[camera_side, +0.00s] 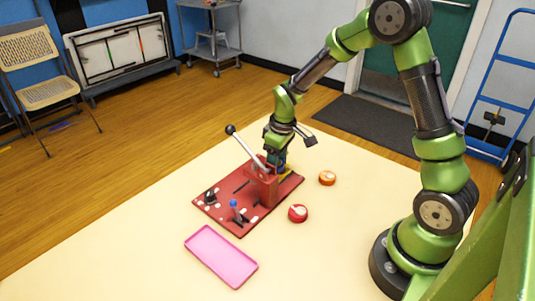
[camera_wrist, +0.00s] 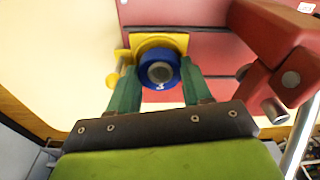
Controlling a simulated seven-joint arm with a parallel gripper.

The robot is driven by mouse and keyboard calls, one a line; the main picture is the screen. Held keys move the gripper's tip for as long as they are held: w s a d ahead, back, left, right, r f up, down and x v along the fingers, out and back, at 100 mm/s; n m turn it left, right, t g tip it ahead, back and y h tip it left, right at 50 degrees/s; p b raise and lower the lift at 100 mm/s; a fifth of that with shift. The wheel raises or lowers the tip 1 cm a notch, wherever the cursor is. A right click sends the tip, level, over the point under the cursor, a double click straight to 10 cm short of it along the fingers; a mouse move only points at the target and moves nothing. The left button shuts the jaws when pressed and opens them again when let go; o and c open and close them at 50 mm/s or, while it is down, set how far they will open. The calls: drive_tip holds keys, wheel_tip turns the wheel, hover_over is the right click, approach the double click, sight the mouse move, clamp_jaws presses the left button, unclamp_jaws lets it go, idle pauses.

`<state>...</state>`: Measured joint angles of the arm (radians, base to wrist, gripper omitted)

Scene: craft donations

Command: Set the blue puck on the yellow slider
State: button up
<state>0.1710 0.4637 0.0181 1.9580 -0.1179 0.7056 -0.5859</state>
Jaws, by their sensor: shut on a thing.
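The blue puck (camera_wrist: 159,57) is a round blue ring with a grey centre, held between the two green fingers of my gripper (camera_wrist: 160,70) in the wrist view. The yellow slider (camera_wrist: 143,41) lies directly behind the puck in that view and shows around its upper side, with a yellow knob at its left. In the side view, my gripper (camera_side: 279,158) is low over the far right end of the red board, and a bit of the yellow slider (camera_side: 287,174) shows beneath it. I cannot tell whether the puck touches the slider.
A red press (camera_side: 262,186) with a long black-knobbed lever (camera_side: 245,146) stands on the red board (camera_side: 238,227), close beside my gripper. An orange puck (camera_side: 327,178), a red-and-white puck (camera_side: 298,213) and a pink tray (camera_side: 221,257) lie on the table. The table's front left is clear.

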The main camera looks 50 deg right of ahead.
drive_tip(key=shift+d+r, duration=0.15)
drive_tip(key=shift+d, duration=0.2)
drive_tip(key=shift+a+r, duration=0.15)
drive_tip(key=shift+r, duration=0.5)
drive_tip(key=shift+a, duration=0.2)
idle(0.6)
drive_tip(key=shift+f, duration=1.25)
idle(0.4)
drive_tip(key=shift+d+r, duration=0.1)
drive_tip(key=shift+r, duration=0.1)
drive_tip(key=shift+r, duration=0.65)
drive_tip(key=shift+f, duration=0.45)
idle(0.8)
